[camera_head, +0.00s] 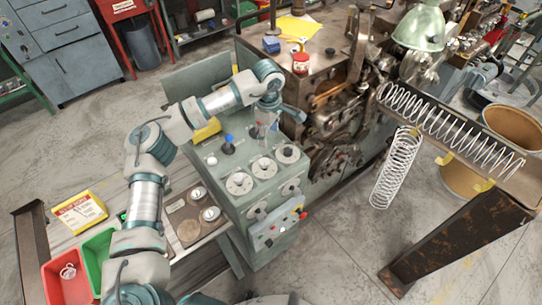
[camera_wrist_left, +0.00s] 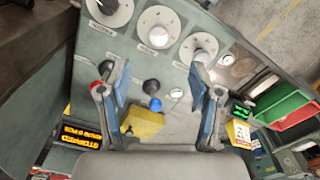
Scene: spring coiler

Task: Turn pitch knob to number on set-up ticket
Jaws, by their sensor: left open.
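The grey-green control panel (camera_head: 222,165) carries several round dials with pale faces, including a left dial (camera_head: 239,183), a middle dial (camera_head: 263,168) and a right dial (camera_head: 288,153). Their labels are too small to tell which is the pitch knob. My left gripper (camera_head: 270,122) hangs over the panel's far part, behind the dials. In the left wrist view my left gripper (camera_wrist_left: 158,75) is open and empty, with a dial (camera_wrist_left: 157,30) beyond its fingertips. A yellow-headed card (camera_head: 80,212) lies at lower left; its print is unreadable. My right gripper is out of view.
A blue knob (camera_wrist_left: 155,104), a black knob (camera_wrist_left: 151,86) and a yellow block (camera_wrist_left: 142,122) sit between and below my fingers. Red (camera_head: 66,282) and green (camera_head: 98,255) bins stand at lower left. A large coil spring (camera_head: 450,125) lies in a trough at right.

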